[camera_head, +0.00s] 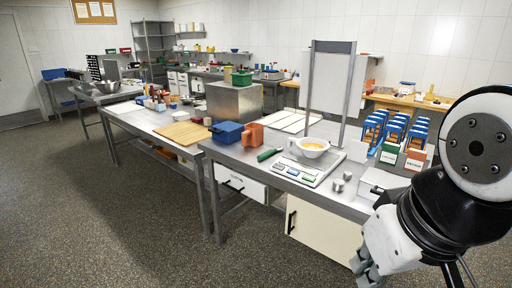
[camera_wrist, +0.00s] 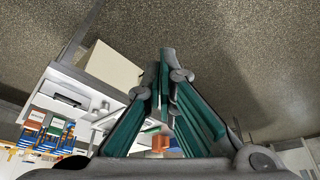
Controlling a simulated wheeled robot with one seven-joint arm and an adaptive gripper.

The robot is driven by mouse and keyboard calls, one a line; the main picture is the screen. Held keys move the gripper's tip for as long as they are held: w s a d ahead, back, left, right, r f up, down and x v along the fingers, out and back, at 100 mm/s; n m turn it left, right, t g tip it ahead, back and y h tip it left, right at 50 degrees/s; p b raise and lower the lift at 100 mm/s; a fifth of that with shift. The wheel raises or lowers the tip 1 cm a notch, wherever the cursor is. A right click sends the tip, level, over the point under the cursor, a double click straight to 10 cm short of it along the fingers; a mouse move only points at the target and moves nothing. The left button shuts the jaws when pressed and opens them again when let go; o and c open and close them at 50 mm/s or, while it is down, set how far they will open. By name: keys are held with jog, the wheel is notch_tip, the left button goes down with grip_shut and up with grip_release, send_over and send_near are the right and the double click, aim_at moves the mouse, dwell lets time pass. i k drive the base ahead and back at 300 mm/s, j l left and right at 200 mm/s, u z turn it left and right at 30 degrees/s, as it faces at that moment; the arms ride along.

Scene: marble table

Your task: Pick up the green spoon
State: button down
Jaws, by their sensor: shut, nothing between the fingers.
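A slim green item (camera_head: 268,154), which looks like the green spoon, lies on the metal table (camera_head: 236,158), left of the white scale (camera_head: 304,172). It is small in the head view, so I cannot make out its shape fully. I cannot make it out in the wrist view. My gripper (camera_head: 367,270) is low at the lower right of the head view, in front of the table and well apart from the green item. In the wrist view my gripper (camera_wrist: 170,72) has its green-padded fingers shut with nothing between them.
A white bowl (camera_head: 313,146) with yellow contents stands on the scale, close right of the green item. An orange container (camera_head: 252,135) and blue box (camera_head: 227,133) stand behind left. Small metal weights (camera_head: 338,186) and a tall frame (camera_head: 333,85) are nearby. Floor (camera_head: 130,225) is clear.

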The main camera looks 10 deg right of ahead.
aim_at(267, 154)
jog(key=i+z, duration=0.1)
jog(key=i, duration=1.1)
jog(key=i+j+z, duration=0.2)
jog(key=i+z, duration=0.25)
jog(key=i+j+z, duration=0.45)
jog(key=i, duration=0.15)
